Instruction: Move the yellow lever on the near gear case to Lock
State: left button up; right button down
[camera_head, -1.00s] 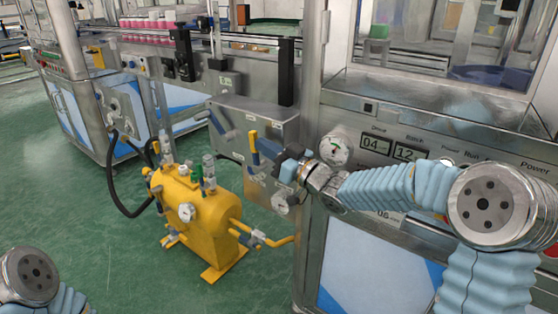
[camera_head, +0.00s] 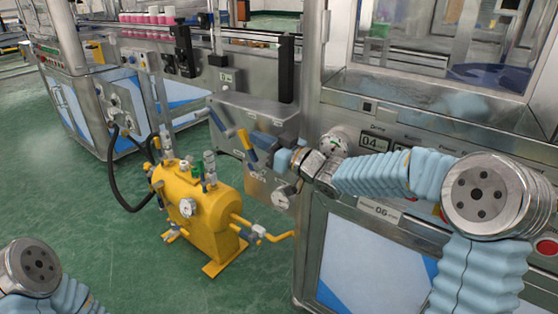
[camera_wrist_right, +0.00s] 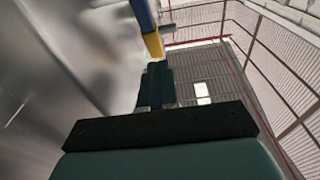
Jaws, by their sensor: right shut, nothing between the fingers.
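The near gear case (camera_head: 278,122) is a steel box at the middle of the head view. Any Lock marking is unreadable. My left gripper is out of view.
A yellow tank (camera_head: 200,210) with valves and a gauge stands on the green floor below and left. A grey-blue handle (camera_head: 217,121) juts out left of the lever. A steel cabinet (camera_head: 400,200) with displays and gauges lies close to my right arm.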

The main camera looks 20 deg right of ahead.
jog(key=shift+r, duration=0.1)
jog(key=r, duration=0.3)
jog(key=shift+s+r, duration=0.3)
jog(key=shift+r, duration=0.1)
jog(key=s+a+r, duration=0.3)
jog(key=s+r, duration=0.6)
jog(key=s, duration=0.4)
jog(key=shift+d, duration=0.1)
